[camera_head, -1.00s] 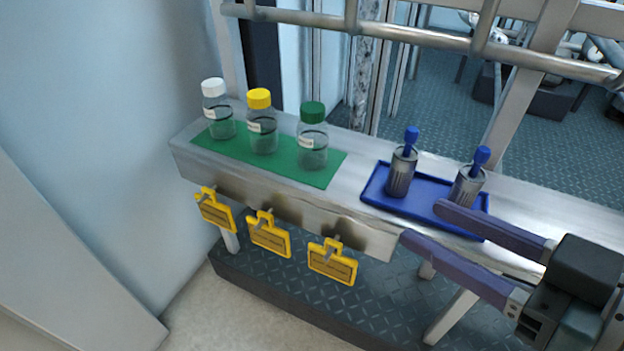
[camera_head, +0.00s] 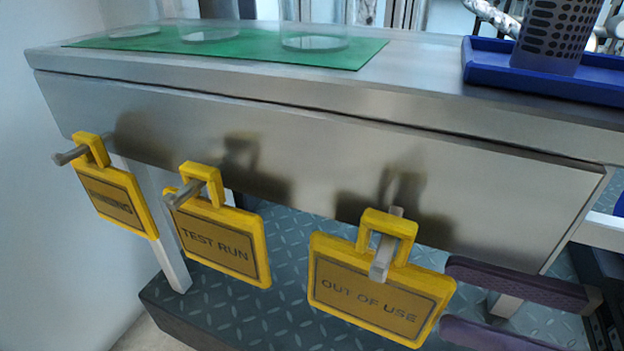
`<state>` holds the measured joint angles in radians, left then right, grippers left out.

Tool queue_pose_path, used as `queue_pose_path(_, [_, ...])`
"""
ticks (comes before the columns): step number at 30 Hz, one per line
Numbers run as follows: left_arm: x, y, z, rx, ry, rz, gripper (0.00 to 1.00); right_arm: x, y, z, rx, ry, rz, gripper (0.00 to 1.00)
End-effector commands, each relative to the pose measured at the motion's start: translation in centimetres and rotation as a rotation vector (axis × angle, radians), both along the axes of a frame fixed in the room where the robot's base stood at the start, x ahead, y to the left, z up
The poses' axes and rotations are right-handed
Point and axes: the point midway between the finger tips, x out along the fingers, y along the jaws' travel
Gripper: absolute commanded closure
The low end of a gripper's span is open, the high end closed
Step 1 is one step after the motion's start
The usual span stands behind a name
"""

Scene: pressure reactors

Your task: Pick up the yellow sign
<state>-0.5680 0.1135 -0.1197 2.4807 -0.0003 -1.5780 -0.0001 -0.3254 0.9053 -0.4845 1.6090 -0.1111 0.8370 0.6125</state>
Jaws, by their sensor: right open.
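Three yellow signs hang by square loops on metal pegs on the front of the steel bench. The left sign (camera_head: 112,203) has lettering too blurred to read. The middle sign (camera_head: 222,242) reads TEST RUN. The right sign (camera_head: 371,297) reads OUT OF USE and hangs slightly tilted. My right gripper (camera_head: 450,300) is at the lower right, its two dark purple fingers open and pointing left. My left gripper is out of view.
The steel bench (camera_head: 300,125) runs above the signs. On it lie a green mat (camera_head: 230,55) with glass bottles and a blue tray (camera_head: 490,75) with a dark perforated holder. Pegs (camera_head: 381,262) stick out from its front. A diamond-plate step (camera_head: 210,310) is below.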

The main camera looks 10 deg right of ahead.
Motion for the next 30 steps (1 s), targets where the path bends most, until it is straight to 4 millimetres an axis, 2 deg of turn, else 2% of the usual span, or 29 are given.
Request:
queue_pose_path(3, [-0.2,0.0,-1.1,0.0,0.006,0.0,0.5,1.1,1.7,-0.1,0.004,-0.003,0.002,0.5])
queue_pose_path(8, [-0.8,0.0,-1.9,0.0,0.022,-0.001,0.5,1.9,2.9,-0.1,0.002,-0.001,0.001,0.5])
queue_pose_path(14, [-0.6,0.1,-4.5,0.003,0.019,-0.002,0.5,3.7,5.2,-0.5,0.003,-0.007,0.002,0.5])
queue_pose_path(18, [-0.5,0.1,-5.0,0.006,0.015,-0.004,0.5,4.8,6.6,-0.2,0.001,-0.003,0.0,0.5])
queue_pose_path(26, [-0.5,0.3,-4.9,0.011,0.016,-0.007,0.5,5.0,7.0,0.1,-0.001,0.001,-0.002,0.5])
queue_pose_path(30, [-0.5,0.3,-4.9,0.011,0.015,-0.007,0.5,5.0,7.0,0.0,-0.001,0.001,-0.002,0.64])
